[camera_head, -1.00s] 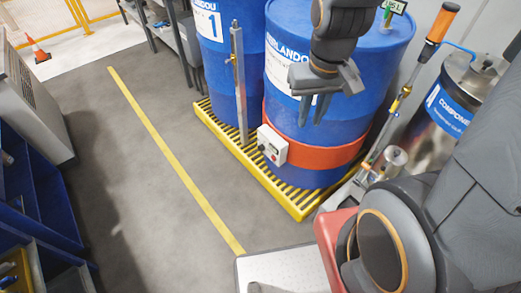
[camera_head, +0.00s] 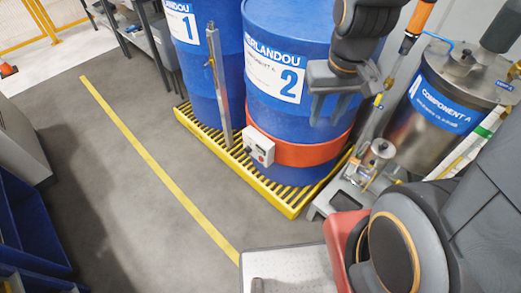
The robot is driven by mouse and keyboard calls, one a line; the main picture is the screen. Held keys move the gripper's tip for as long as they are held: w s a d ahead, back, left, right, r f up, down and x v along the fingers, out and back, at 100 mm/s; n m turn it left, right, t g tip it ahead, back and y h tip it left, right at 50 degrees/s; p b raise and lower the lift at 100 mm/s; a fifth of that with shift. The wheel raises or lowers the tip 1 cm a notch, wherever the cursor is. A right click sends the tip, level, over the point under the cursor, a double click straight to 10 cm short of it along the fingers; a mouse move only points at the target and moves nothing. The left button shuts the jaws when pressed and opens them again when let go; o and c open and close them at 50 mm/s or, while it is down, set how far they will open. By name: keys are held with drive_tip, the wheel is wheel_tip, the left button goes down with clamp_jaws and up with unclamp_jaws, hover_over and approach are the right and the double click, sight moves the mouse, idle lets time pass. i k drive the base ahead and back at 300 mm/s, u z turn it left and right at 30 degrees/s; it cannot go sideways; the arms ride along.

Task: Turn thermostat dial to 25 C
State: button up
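A small white control box (camera_head: 259,146) sits on the orange band (camera_head: 310,152) around the lower part of the blue drum labelled 2 (camera_head: 290,45). Small dark and red knobs show on the box's front. They are too small for me to tell which is the dial or to read its setting. My gripper (camera_head: 331,116) hangs in front of drum 2, up and to the right of the box in the picture. Its fingers point down, apart and with nothing between them. It is not touching the box.
A second blue drum (camera_head: 205,60) stands to the left on the same yellow grated pallet (camera_head: 240,165). An upright metal post (camera_head: 219,90) stands close left of the box. A steel tank (camera_head: 455,90) and pump fittings (camera_head: 375,160) are at right. Grey floor (camera_head: 100,180) is clear at left.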

sight(247, 149)
drive_tip(key=z, duration=1.55)
drive_tip(key=k, duration=0.85)
drive_tip(key=u, duration=1.1)
drive_tip(key=i, duration=0.5)
drive_tip(key=u, duration=0.05)
